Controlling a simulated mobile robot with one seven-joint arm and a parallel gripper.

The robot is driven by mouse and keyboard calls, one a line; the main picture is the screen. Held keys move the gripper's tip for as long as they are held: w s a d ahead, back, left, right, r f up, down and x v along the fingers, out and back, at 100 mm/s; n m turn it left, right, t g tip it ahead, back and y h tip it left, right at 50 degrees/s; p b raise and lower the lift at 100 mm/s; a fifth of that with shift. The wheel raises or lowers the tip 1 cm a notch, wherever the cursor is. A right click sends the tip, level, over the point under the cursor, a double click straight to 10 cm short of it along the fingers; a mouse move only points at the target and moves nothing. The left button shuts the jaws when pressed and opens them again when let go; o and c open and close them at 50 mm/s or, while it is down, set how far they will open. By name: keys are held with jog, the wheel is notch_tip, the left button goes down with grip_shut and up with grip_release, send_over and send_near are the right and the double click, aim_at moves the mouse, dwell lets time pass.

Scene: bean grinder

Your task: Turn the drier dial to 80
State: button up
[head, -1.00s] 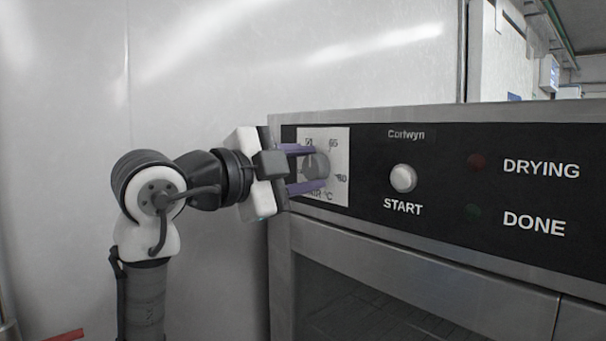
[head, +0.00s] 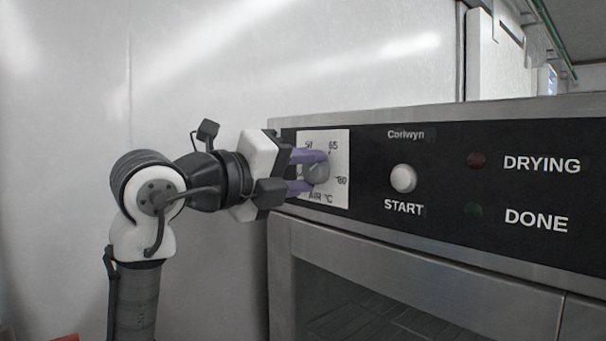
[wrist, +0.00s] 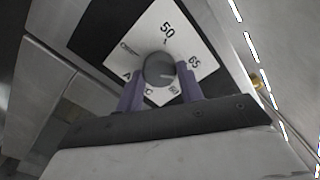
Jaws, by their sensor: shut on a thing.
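The drier dial (head: 318,172) is a round grey knob on a white scale plate (head: 339,192) at the left end of the drier's black panel.
The drier door (head: 390,290) is below. A pale wall (head: 200,80) stands behind my arm.

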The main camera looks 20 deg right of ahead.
jog(key=m, duration=0.5)
jog(key=shift+f+m, duration=0.1)
jog(key=shift+m, duration=2.5)
jog(key=o, duration=1)
jog(key=b+v, duration=0.3)
jog(key=v, duration=1.1)
jog(key=shift+b, duration=0.35)
jog(key=shift+w+d, duration=0.1)
